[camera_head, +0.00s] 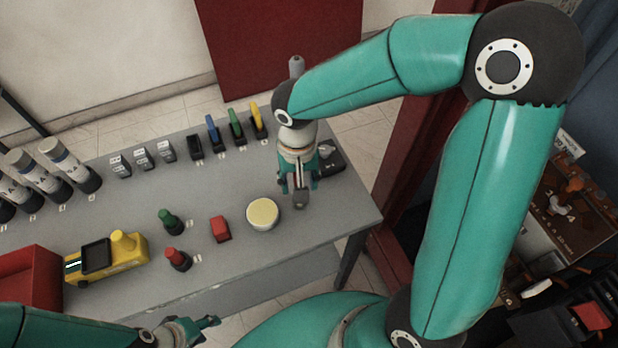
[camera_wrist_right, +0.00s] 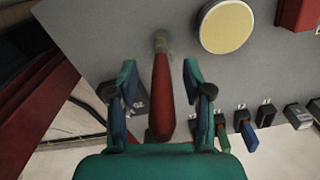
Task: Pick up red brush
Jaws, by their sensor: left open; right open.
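The red brush (camera_wrist_right: 162,95) lies on the grey table; its handle points toward my right gripper in the right wrist view, its pale bristle end away. My right gripper (camera_wrist_right: 159,72) is open, with one finger on each side of the brush and visible gaps between. In the head view my right gripper (camera_head: 299,188) points down over the right part of the table and hides most of the brush. I cannot tell its exact height above the handle. My left gripper (camera_head: 207,322) is open and empty at the bottom left, in front of the table.
A round yellow-topped tin (camera_head: 263,213) stands close beside my right gripper. A black item (camera_head: 330,160) sits behind the gripper, near the table's right edge.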

